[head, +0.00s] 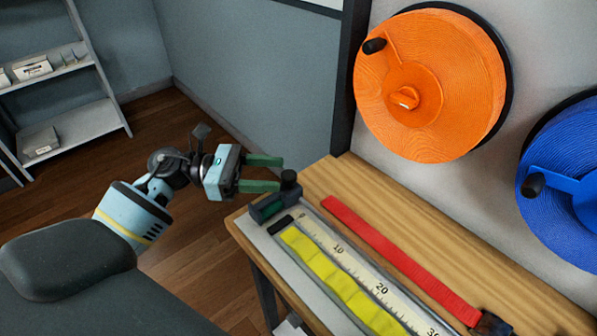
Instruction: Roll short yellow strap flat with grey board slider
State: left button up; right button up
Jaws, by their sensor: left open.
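The short yellow strap (341,283) lies lengthwise on the grey board (291,258), beside a numbered scale. Its surface looks wavy, with several humps, and a black piece (281,225) sits at its far end. The slider (268,208), a dark block with an upright black knob (289,180), stands at the board's far left end, beyond the strap. My left gripper (280,173) is open, its two green fingers pointing right toward the knob. The knob is at or just past the fingertips; I cannot tell whether they touch. My right gripper is not in view.
A red strap (397,258) with a dark buckle (491,324) lies on the wooden bench (375,197) behind the board. Orange (455,75) and blue (560,225) reels hang on the wall. A shelf (85,128) stands far left. Floor left of the bench is clear.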

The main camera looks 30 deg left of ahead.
aim_at(298, 186)
pick_arm(q)
jog(key=p+x, duration=0.1)
jog(key=x, duration=0.5)
jog(key=shift+d, duration=0.1)
grip_shut()
